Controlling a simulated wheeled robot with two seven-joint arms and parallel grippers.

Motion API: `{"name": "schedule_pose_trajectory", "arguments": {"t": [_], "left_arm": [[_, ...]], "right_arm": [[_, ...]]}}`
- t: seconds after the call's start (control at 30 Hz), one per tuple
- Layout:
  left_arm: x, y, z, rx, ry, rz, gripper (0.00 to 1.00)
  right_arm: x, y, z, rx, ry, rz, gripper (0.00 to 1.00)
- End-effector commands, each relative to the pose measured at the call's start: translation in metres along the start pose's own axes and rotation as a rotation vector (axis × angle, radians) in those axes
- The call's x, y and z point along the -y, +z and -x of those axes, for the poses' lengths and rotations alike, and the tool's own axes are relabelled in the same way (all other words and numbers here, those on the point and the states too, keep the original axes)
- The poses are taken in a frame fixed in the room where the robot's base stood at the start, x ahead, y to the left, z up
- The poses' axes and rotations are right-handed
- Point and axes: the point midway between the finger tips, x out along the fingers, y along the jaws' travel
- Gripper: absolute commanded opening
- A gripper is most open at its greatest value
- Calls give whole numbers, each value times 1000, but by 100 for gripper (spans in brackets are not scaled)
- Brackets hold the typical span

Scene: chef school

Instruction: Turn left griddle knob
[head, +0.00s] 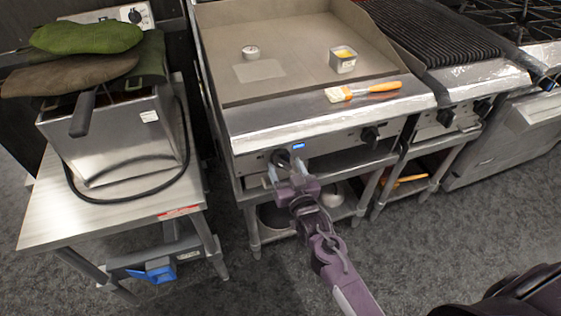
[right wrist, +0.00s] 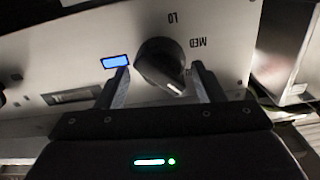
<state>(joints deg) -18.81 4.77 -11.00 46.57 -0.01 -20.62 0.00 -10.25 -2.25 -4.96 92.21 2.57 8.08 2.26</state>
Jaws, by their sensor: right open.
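The griddle (head: 290,60) stands in the middle of the head view, with a steel front panel. Its left knob (head: 281,158) is black and sits left of a small blue display (head: 298,146). My right gripper (head: 287,170) reaches up to this knob from below. In the right wrist view the knob (right wrist: 160,62) lies between the two open fingers of my right gripper (right wrist: 162,82), one on each side. The panel lettering, LO and MED, appears upside down there. I cannot tell whether either finger touches the knob. My left gripper is not in view.
A second griddle knob (head: 370,137) is to the right. A brush (head: 362,91), a small metal container (head: 343,60) and a round gauge (head: 251,52) rest on the griddle. A fryer (head: 115,135) stands on a table at left; a grill (head: 430,35) is at right. Floor in front is clear.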

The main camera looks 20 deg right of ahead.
Motion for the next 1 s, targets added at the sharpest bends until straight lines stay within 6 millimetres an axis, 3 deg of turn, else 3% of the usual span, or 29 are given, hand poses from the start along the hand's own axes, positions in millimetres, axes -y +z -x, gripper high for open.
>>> {"name": "schedule_pose_trajectory", "arguments": {"t": [0.2, 0.53, 0.8, 1.0], "left_arm": [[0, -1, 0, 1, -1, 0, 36], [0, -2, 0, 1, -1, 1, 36], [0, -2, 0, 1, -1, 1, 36], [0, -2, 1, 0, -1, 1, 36]], "right_arm": [[0, 0, -26, 1, 0, 0, 62], [0, 0, -30, 3, 0, 0, 62], [0, 0, -30, 2, -1, 0, 30], [0, 0, -30, 3, -1, 16, 30]]}}
